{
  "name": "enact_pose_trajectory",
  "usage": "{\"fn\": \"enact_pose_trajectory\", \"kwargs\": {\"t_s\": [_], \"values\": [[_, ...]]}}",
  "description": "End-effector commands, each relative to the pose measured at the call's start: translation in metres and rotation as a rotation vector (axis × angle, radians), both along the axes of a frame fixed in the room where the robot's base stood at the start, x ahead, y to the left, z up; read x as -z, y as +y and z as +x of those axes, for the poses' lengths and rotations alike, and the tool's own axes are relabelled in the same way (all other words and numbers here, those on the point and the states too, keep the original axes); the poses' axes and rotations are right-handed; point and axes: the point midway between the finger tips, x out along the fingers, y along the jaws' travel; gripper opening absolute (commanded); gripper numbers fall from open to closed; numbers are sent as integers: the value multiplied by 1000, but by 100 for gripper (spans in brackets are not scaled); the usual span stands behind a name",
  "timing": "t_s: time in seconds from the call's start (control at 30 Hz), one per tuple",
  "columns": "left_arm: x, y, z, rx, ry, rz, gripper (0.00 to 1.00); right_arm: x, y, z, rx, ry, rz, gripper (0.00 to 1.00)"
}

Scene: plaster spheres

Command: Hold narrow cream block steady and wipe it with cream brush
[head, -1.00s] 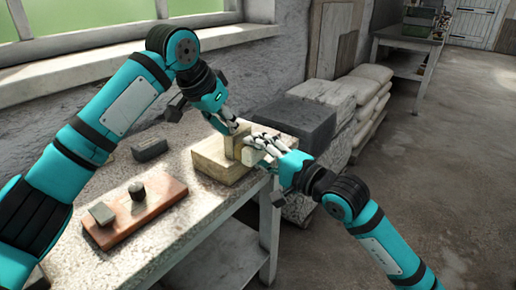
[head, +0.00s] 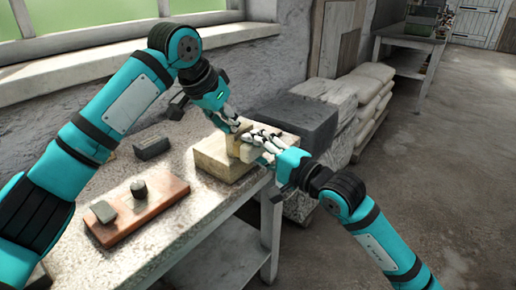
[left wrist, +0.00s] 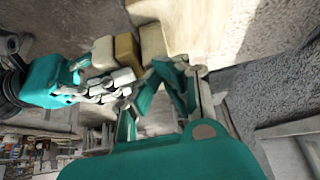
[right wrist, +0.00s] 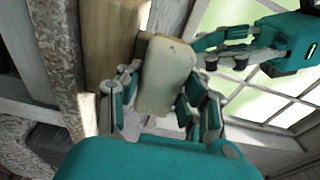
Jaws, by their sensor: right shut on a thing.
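The narrow cream block (head: 244,150) stands at the top right of a larger cream block (head: 215,158) on the bench. It also shows as a tan piece in the left wrist view (left wrist: 125,48). My right gripper (right wrist: 155,100) is shut on the cream brush (right wrist: 166,75), a pale rounded block in the right wrist view. In the head view the brush is beside the narrow block, partly behind my right fingers (head: 264,140). My left gripper (head: 233,124) is at the narrow block's upper left. Its fingertips look close together; whether they grip the block is unclear.
A reddish board (head: 150,213) with two small grey pieces lies at the front of the bench. A dark grey block (head: 152,148) lies behind it. A large dark block (head: 296,118) and stacked sacks (head: 372,90) stand beyond the bench. The floor at right is clear.

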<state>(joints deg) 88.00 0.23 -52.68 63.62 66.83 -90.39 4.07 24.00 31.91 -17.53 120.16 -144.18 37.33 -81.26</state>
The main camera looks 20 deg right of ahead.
Motion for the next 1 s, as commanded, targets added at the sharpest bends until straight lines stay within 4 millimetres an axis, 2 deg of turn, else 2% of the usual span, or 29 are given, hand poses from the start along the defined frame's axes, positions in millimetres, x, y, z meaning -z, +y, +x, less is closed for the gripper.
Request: {"fn": "enact_pose_trajectory", "kwargs": {"t_s": [0.27, 0.8, 1.0], "values": [[4, 1, 0, 0, 5, 5, 0, 0, 3, 4, 0, 0, 1, 4], [4, 0, 0, 0, 5, 5, 0, 0, 19, -10, -1, 0, 1, 4], [4, 0, 0, 0, 5, 5, 0, 0, 20, -9, 1, 0, 0, 4]]}}
